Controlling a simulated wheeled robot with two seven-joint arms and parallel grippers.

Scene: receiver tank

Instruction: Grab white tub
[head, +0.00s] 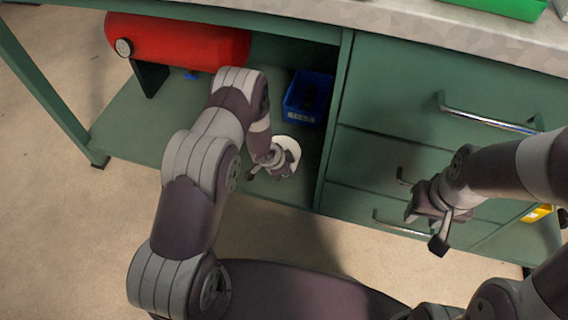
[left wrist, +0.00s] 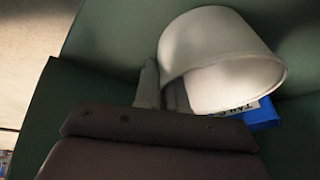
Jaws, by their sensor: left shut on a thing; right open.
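The white tub (head: 290,146) is on the low green shelf under the bench, in front of the blue bin. My left gripper (head: 270,172) is at the tub and partly covers it in the head view. In the left wrist view the white tub (left wrist: 222,58) is large and looks tilted, and my left gripper (left wrist: 163,92) is shut on its wall. Whether the tub touches the shelf cannot be told. My right gripper (head: 432,225) is open and empty in front of the drawers.
A blue bin (head: 308,98) with a label stands behind the tub; it also shows in the left wrist view (left wrist: 262,114). A red tank (head: 178,42) lies at the shelf's left. Green drawers (head: 400,90) with metal handles are to the right. The green shelf (head: 150,135) is clear at left.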

